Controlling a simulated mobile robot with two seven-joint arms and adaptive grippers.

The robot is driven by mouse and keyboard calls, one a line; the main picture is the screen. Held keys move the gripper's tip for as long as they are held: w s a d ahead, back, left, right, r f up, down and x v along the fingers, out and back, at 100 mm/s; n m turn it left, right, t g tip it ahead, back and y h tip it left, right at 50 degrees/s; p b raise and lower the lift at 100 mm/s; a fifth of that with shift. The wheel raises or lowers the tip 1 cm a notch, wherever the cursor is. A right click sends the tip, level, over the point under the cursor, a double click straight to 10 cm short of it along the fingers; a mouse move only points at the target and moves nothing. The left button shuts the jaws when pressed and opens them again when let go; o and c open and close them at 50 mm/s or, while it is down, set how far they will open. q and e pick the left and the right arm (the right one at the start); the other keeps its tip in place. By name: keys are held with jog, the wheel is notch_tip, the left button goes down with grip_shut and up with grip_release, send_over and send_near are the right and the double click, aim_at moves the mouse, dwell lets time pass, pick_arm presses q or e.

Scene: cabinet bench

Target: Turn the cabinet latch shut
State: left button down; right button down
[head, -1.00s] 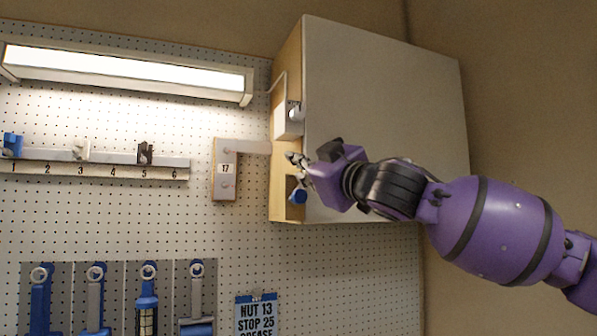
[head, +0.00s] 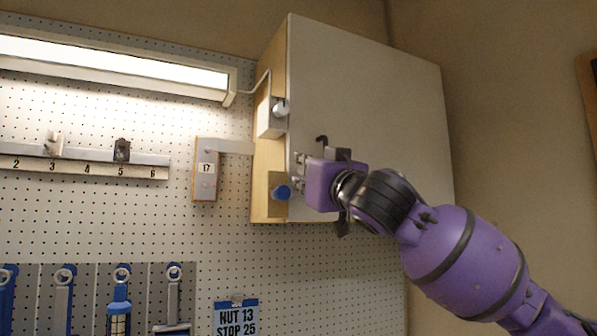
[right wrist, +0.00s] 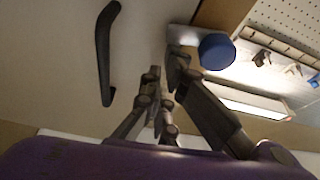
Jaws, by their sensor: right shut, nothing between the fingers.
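The white cabinet door (head: 370,90) is flush against the wooden cabinet body (head: 262,150). The latch's blue round knob (head: 281,192) is at the door's lower left edge, over a wooden part of the cabinet. It also shows in the right wrist view as a blue disc (right wrist: 216,51). My right gripper (head: 299,172) is shut and empty, just right of the knob and slightly above it, in front of the door. In the right wrist view its fingers (right wrist: 165,75) are left of the knob; contact cannot be told. My left gripper is not in view.
A dark door handle (right wrist: 104,50) stands out from the door beside the fingers. A white box (head: 270,117) is on the cabinet's left side above the knob. A bracket marked 17 (head: 206,170) is left of the cabinet. Pegboard and a lit lamp (head: 110,65) fill the left.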

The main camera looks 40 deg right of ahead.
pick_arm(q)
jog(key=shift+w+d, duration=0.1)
pick_arm(e)
jog(key=shift+d+f+m+h, duration=0.15)
jog(key=shift+m+h, duration=0.15)
jog(key=shift+m, duration=0.4)
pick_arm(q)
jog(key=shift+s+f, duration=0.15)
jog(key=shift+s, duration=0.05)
pick_arm(e)
jog(key=shift+f, duration=0.1)
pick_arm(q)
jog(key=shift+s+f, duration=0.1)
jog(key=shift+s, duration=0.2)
pick_arm(e)
jog(key=shift+d, duration=0.1)
